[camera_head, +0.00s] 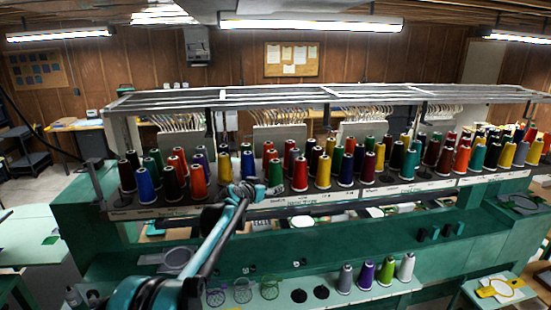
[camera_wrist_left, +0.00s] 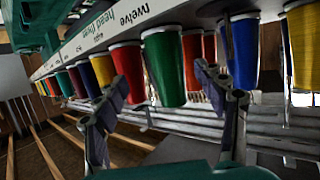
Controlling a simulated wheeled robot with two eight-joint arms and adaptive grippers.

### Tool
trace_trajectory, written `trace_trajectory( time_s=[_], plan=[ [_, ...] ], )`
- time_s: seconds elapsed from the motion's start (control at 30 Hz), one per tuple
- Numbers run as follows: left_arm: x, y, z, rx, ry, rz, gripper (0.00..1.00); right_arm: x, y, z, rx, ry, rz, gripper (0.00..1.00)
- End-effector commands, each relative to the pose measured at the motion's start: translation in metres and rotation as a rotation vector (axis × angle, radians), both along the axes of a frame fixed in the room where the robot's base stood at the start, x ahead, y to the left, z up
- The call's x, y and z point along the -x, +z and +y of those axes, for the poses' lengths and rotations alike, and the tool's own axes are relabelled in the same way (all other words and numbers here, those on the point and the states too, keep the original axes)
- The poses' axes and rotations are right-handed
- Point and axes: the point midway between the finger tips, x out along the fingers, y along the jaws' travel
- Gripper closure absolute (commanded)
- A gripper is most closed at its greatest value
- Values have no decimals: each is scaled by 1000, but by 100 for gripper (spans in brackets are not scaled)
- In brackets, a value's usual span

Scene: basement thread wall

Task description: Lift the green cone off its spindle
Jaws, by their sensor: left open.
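The green cone (camera_head: 275,172) stands upright in the front row of the thread rack, between a blue cone (camera_head: 247,166) and a red cone (camera_head: 299,174). My left gripper (camera_head: 243,189) is at the rack's front edge, just left of the green cone in the head view. In the left wrist view, which is upside down, the green cone (camera_wrist_left: 165,68) shows between the two spread fingers of the open gripper (camera_wrist_left: 168,95). Gaps show on both sides, and the fingers do not touch it. Its spindle is hidden. My right gripper is not in view.
Cones crowd the rack on both sides; a red cone (camera_wrist_left: 128,72) and a blue cone (camera_wrist_left: 242,55) are near the fingers in the wrist view. A metal rail frame (camera_head: 330,92) runs above the rack. More cones stand on the lower green shelf (camera_head: 430,287).

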Motion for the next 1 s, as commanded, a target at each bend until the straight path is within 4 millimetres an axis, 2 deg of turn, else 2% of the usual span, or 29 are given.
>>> trace_trajectory(
  time_s=[0.03, 0.1, 0.57, 0.8, 1.0],
  plan=[
    [-11, 10, 1, 2, 2, -13, 29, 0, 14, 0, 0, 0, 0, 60],
    [-20, 10, 2, 1, 5, -27, 29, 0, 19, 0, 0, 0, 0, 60],
    [-58, -4, -9, 1, 6, -36, 29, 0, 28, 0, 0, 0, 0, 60],
    [-85, -16, -20, 1, 5, -35, 29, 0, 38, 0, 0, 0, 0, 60],
    [-94, -20, -23, 1, 6, -35, 29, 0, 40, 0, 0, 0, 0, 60]
  ],
)
